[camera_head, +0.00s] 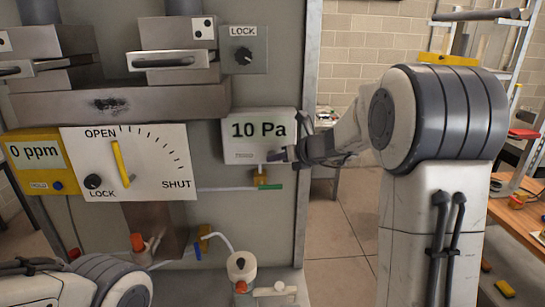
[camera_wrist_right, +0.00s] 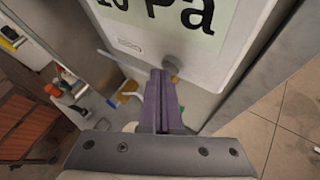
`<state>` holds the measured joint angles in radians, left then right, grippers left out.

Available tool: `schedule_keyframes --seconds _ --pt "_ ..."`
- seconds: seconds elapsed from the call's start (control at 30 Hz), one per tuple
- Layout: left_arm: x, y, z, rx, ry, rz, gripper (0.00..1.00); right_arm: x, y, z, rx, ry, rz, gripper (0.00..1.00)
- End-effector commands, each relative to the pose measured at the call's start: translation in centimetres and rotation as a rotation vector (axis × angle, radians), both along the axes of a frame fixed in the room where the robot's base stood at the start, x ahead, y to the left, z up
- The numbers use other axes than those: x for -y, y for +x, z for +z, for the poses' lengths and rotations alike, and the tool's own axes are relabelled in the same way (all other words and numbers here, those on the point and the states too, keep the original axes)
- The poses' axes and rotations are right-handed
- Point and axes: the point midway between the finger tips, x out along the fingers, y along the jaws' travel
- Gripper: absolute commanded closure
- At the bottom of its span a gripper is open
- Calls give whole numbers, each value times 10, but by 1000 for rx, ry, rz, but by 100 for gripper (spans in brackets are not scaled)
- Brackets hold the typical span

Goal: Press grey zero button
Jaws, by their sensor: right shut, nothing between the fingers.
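The white pressure meter (camera_head: 285,122) is mounted on the grey panel and its display reads 10 Pa. It also shows at the top of the right wrist view (camera_wrist_right: 150,48). The round grey button (camera_wrist_right: 169,61) sits low on the meter's face in that view. My right gripper (camera_head: 284,156) is shut and empty at the meter's lower right. In the wrist view its fingertips (camera_wrist_right: 160,76) are right at the button and partly cover its lower left edge. I cannot tell whether they touch it. My left arm shows at the lower left, its gripper out of view.
A yellow 0 ppm meter (camera_head: 35,160) and a white OPEN/SHUT dial plate (camera_head: 150,160) are left of the pressure meter. A LOCK knob (camera_head: 243,55) is above it. Open floor lies right of the panel.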

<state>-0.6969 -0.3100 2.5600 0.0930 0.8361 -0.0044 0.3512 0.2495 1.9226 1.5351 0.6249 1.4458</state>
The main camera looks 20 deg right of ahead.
Motion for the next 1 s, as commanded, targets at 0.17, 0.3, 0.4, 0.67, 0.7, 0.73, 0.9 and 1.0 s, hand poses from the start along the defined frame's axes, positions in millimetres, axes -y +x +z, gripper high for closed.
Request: schedule_keyframes --seconds 0.17,0.3,0.4,0.67,0.7,0.73,0.9,1.0 --pt "0 0 2 0 0 0 50 1 4 0 0 0 0 100" --pt "0 0 2 0 0 0 50 1 4 0 0 0 0 100" --pt "0 0 2 0 0 0 50 1 4 0 0 0 0 100" --pt "0 0 2 0 0 0 50 2 6 1 0 0 0 100" --pt "0 0 2 0 0 0 50 2 6 0 0 0 0 100" --pt "0 0 2 0 0 0 50 1 6 0 1 0 0 100" --pt "0 0 0 0 0 0 50 0 2 0 1 -1 0 100" --pt "0 0 -2 0 0 0 50 -1 -2 0 1 -1 0 100"
